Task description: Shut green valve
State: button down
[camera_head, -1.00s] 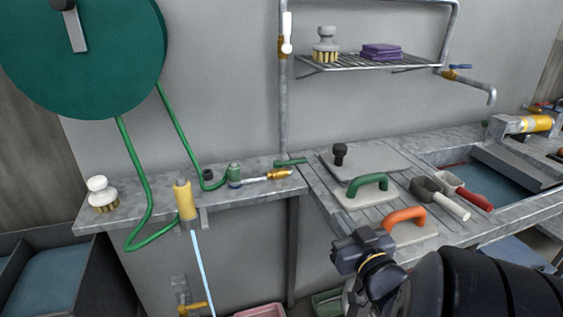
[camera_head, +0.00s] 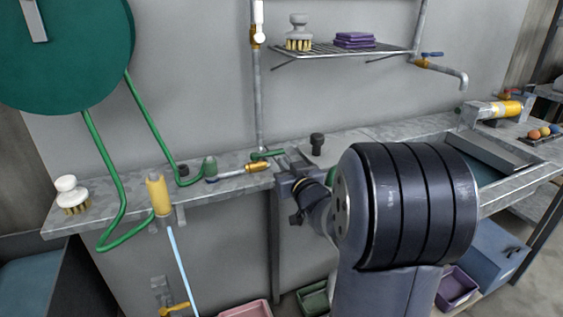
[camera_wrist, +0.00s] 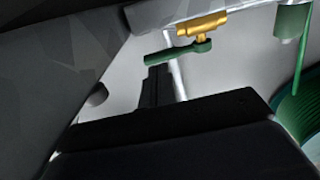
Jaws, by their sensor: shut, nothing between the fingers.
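The green valve lever (camera_head: 267,154) shows at the back of the counter, near the foot of the vertical pipe. In the wrist view the green lever (camera_wrist: 180,52) lies roughly crosswise, attached to a brass valve body (camera_wrist: 203,27). My gripper (camera_head: 281,160) is at the counter's back edge, just right of the lever in the head view. In the wrist view my gripper (camera_wrist: 157,72) is shut and empty, its dark fingertips close to the lever's free end. I cannot tell whether they touch. My arm hides much of the counter on the right.
A yellow nozzle (camera_head: 158,194) on the green hose (camera_head: 116,205) gives a light blue stream. A wire shelf (camera_head: 340,50) hangs above. A sink (camera_head: 487,165) is at right.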

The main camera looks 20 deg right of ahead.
aim_at(282, 153)
jog(key=shift+w, duration=1.35)
jog(key=shift+w+d, duration=0.2)
jog(key=shift+w, duration=0.15)
jog(key=shift+w+d, duration=0.25)
jog(key=shift+w, duration=0.3)
jog(key=shift+w+d, duration=0.2)
jog(key=shift+w, duration=1.8)
jog(key=shift+w+a+b, duration=0.3)
jog(key=shift+w+a, duration=0.05)
jog(key=shift+w, duration=0.5)
